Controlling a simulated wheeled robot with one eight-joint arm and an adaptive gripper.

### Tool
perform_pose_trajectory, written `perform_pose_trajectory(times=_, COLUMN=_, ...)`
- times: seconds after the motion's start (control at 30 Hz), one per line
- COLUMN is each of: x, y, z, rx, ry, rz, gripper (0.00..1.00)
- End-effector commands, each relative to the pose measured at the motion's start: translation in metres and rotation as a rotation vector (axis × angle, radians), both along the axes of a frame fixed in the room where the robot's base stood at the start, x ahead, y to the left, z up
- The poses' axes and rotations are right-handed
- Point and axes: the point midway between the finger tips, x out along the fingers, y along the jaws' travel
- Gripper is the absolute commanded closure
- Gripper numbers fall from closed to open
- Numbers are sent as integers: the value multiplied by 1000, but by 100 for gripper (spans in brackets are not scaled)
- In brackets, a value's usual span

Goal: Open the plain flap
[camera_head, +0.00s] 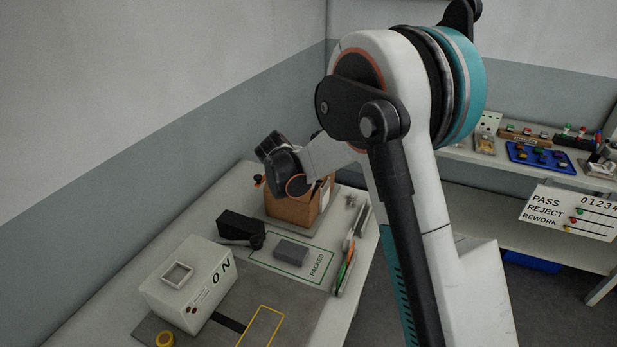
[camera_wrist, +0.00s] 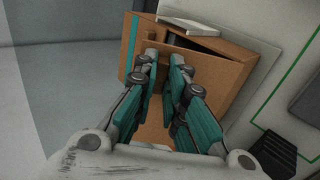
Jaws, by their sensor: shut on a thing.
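The brown cardboard box (camera_head: 292,210) stands at the far end of the bench, partly behind my arm in the head view. In the wrist view the box (camera_wrist: 222,82) fills the middle, with a dark gap at its top. One panel at its left carries a teal stripe (camera_wrist: 131,48). My gripper (camera_wrist: 163,62) is over the box, its two fingers close together on a plain brown flap (camera_wrist: 163,92) between them. The fingers hide much of this flap, so how far it stands open is unclear. In the head view the fingertips are hidden.
A pale flat piece (camera_wrist: 188,23) lies at the box's top edge. Nearer on the bench are a black device (camera_head: 241,229), a grey block (camera_head: 291,252) in the PACKED outline and a white ON box (camera_head: 188,283). Pens (camera_head: 346,268) lie along the right edge.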

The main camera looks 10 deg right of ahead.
Motion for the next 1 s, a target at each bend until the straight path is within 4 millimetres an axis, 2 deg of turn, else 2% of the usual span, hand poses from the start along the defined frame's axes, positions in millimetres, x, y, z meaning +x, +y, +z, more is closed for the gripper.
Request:
perform_pose_trajectory(times=0.6, x=-47, y=35, z=1, rx=-331, ry=-458, rz=1, gripper=100)
perform_pose_trajectory(times=1.0, x=-65, y=46, z=-3, rx=-325, ry=-450, rz=-5, gripper=100)
